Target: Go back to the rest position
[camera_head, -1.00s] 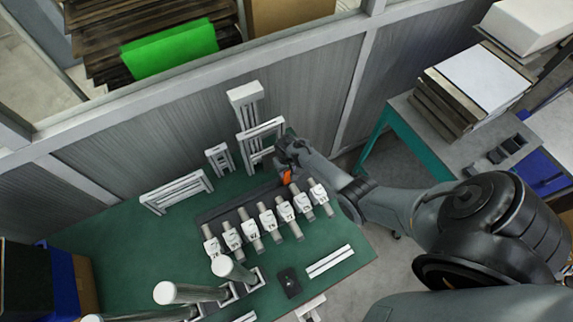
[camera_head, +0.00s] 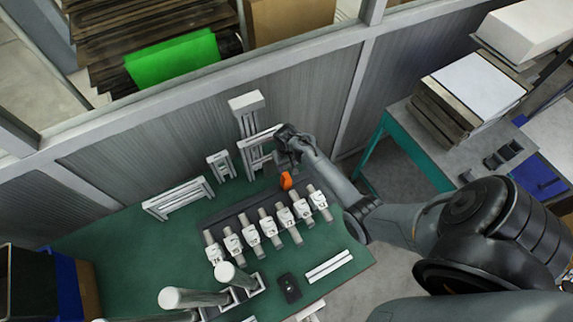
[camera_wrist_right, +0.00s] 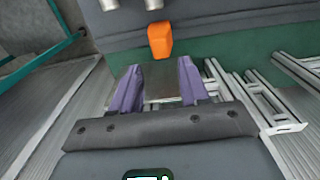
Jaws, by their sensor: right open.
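My right gripper (camera_head: 284,160) is over the back right part of the green bench (camera_head: 120,235), near the wall. In the right wrist view its two purple fingers (camera_wrist_right: 158,88) are apart, with nothing held between them. An orange block-like piece (camera_head: 286,181) stands at the edge of a long dark tray (camera_head: 245,207). In the wrist view the orange piece (camera_wrist_right: 160,40) is just beyond the fingertips, apart from them. My left gripper is not in view.
White metal frames (camera_head: 256,147) are by the wall, close to the right gripper. White-topped posts (camera_head: 232,273) rise at the front. A teal-legged table with stacks (camera_head: 470,85) is at right.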

